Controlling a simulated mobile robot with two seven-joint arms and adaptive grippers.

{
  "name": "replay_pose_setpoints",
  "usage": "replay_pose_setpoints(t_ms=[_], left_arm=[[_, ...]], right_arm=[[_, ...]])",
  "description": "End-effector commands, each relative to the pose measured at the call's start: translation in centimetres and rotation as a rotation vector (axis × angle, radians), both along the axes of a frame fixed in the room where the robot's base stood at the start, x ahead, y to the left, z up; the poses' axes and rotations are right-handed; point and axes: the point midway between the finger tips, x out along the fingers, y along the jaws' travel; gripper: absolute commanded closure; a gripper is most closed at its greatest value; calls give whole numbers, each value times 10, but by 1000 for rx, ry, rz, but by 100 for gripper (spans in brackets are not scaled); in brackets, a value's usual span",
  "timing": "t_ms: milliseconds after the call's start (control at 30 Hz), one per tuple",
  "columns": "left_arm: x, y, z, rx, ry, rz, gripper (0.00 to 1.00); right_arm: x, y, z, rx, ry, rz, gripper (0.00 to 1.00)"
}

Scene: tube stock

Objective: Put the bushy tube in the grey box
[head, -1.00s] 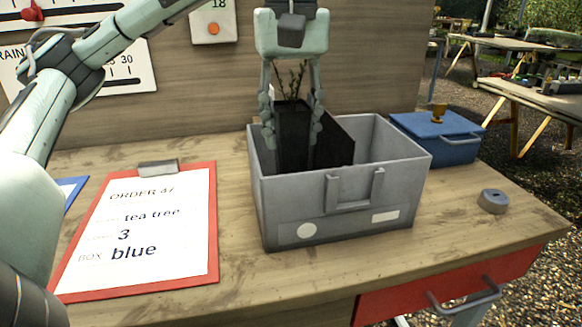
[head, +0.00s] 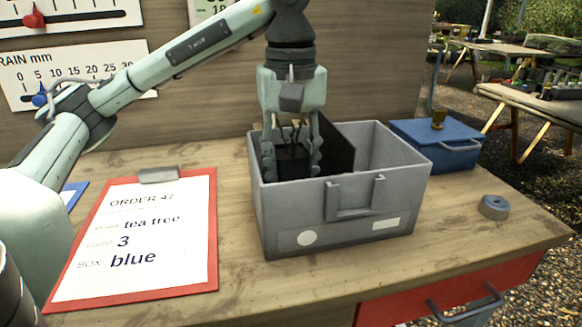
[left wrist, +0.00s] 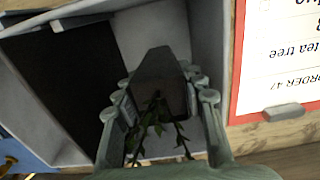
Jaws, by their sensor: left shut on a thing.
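The black plant tube (head: 291,160) is inside the left part of the grey box (head: 285,222), upright, with its lower end hidden by the box wall. My left gripper (head: 292,168) points down into the box and is shut on the tube. In the left wrist view the tube (left wrist: 160,75) sits between the fingers of the gripper (left wrist: 160,100), and thin green sprigs stick out of its top. Whether the tube touches the box floor cannot be told. My right gripper is not in view.
A dark divider (head: 338,146) stands in the grey box, with an empty compartment to its right. A blue box (head: 440,150) stands behind right. A red clipboard (head: 213,245) reading "tea tree, 3, blue" lies left. A grey ring (head: 494,206) lies at the right.

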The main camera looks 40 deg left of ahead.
Motion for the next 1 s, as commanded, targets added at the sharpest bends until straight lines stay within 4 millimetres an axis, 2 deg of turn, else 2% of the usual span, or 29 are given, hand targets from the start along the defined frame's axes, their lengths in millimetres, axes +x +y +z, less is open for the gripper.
replay_pose_setpoints(t_ms=[233, 267, 333, 733, 767, 833, 1000], left_arm=[[0, 0, -2, 0, 0, 0, 94], [0, 0, -2, 0, 0, 0, 58], [0, 0, -2, 0, 0, 0, 51], [0, 0, 1, 0, 0, 0, 51], [0, 0, 3, 0, -1, 0, 51], [1, 0, 10, 1, -5, 0, 51], [1, 0, 34, 1, -6, 1, 51]], right_arm=[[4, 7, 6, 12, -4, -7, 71], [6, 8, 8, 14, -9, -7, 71], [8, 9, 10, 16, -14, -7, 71], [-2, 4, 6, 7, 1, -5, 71], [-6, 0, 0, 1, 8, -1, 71], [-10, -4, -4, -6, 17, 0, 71], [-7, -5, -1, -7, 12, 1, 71]])
